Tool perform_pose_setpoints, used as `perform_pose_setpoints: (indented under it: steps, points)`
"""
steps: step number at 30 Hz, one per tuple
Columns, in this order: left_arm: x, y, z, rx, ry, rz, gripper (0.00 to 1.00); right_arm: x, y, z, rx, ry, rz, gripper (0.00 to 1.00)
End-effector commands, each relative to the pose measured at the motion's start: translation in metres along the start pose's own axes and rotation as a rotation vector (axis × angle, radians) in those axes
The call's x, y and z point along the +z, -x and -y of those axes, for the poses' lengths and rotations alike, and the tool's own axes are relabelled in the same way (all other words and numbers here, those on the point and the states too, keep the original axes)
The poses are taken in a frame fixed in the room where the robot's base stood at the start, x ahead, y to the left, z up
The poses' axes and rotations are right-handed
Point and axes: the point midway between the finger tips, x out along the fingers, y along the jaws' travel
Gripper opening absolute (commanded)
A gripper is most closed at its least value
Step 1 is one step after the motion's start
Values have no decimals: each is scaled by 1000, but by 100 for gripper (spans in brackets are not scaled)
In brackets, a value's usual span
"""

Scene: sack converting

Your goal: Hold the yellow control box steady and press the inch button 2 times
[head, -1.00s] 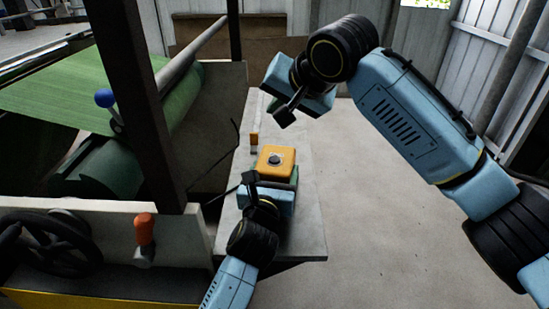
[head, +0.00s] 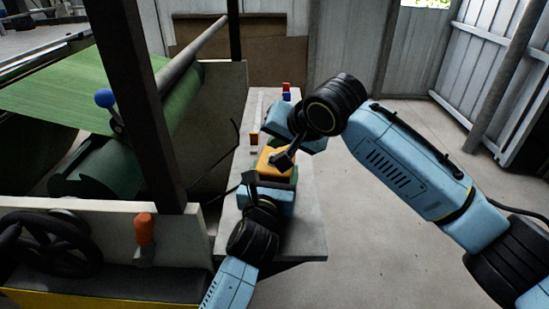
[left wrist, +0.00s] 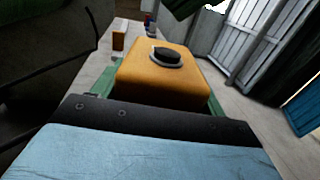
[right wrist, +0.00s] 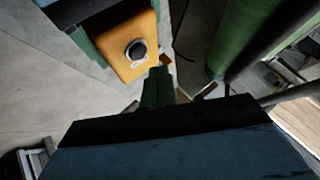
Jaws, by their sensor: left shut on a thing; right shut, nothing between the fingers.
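The yellow control box (head: 267,161) sits on the narrow grey table, with my left gripper (head: 268,182) shut on it from the near side. In the left wrist view the box (left wrist: 160,82) lies between the green fingers, and its round black inch button (left wrist: 165,56) is on top. My right gripper (head: 279,161) is shut and empty, low over the box, and hides the button in the head view. In the right wrist view the button (right wrist: 136,50) is clear, and the green fingertips (right wrist: 158,84) look beside it; their gap above the box cannot be told.
The grey table (head: 312,232) has a small orange item (head: 254,138) behind the box and red and blue items (head: 286,92) at the far end. A dark post (head: 140,110) and a green roller (head: 110,165) stand to the left. Open floor (head: 385,240) lies to the right.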

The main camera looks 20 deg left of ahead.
Motion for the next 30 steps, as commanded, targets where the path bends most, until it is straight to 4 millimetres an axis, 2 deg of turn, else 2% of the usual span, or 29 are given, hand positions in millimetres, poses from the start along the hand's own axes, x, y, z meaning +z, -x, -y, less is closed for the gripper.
perform_pose_setpoints:
  steps: [7,30]
  points:
    - [0,0,0,0,0,-1,44,6,-8,-6,1,1,0,0]
    - [0,0,0,0,0,-1,44,6,-8,-6,0,1,0,0]
